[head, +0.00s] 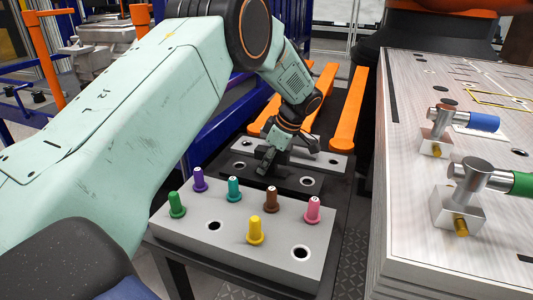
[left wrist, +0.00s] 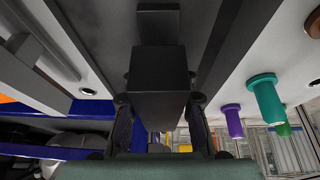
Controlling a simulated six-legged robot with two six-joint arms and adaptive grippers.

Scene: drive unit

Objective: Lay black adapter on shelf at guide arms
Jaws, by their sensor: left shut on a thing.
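My left gripper (head: 266,158) reaches down from the left arm over the shelf. In the left wrist view its two fingers (left wrist: 160,115) are shut on the black adapter (left wrist: 160,70), a dark block between them. In the head view the adapter is largely hidden by the gripper and hard to tell from the dark plate (head: 290,181) below. Whether it touches that plate, I cannot tell. The orange guide arms (head: 349,112) rise behind the gripper, at the far end of the shelf. My right gripper is not in view.
A light grey block (head: 213,226) at the front carries several coloured pegs, including a teal peg (head: 234,188) and a brown peg (head: 271,198). A grey plate (head: 331,160) lies behind the dark one. At right stands a metal-topped table (head: 400,215) with valve-like fittings (head: 462,207).

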